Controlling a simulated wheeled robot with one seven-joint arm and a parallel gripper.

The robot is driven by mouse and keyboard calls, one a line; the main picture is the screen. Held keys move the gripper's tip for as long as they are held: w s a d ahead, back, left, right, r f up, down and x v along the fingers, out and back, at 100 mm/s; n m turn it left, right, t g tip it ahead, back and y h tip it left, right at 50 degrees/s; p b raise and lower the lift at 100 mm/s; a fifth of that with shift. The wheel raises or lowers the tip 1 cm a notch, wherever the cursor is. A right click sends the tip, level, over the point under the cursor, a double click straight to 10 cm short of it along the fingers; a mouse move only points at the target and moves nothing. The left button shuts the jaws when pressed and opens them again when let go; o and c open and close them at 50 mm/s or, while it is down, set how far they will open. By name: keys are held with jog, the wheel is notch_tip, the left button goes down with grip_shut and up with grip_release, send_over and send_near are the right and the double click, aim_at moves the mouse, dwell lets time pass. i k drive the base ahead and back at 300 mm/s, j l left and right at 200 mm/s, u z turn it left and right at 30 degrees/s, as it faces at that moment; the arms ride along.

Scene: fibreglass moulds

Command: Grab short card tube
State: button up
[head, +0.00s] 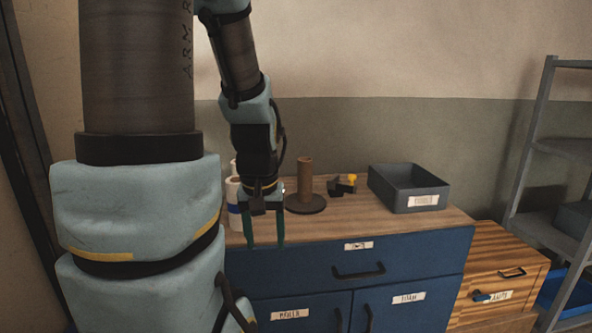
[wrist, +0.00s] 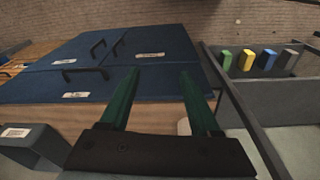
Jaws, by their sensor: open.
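A brown tube (head: 305,178), which looks like the card tube, stands upright on a round dark base (head: 306,204) on the wooden cabinet top. My gripper (head: 265,242) hangs to the left of the tube and nearer the camera, apart from it. Its two green fingers point down in front of the cabinet. In the wrist view my gripper (wrist: 160,73) is open with nothing between its fingers. I cannot make out the tube in the wrist view.
A white bottle-like item (head: 234,203) stands left of my gripper. Small black and yellow items (head: 342,186) and a grey bin (head: 410,190) sit right of the tube. The blue cabinet (head: 345,270) has handled fronts. A wooden drawer unit (head: 500,270) and a shelf rack (head: 528,140) stand at right.

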aim_at(305, 164)
jog(key=u, duration=0.4)
jog(key=l+u, duration=0.15)
jog(key=u, duration=0.6)
jog(key=l+u, duration=0.15)
jog(key=u, duration=0.25)
jog(key=k+l+u, duration=0.2)
jog(key=l+u, duration=0.2)
jog(key=k+l+u, duration=0.6)
jog(key=u, duration=0.15)
jog(key=k+l, duration=0.25)
jog(key=k, duration=0.15)
jog(key=k+l+u, duration=0.1)
jog(key=k+l, duration=0.2)
jog(key=k, duration=0.05)
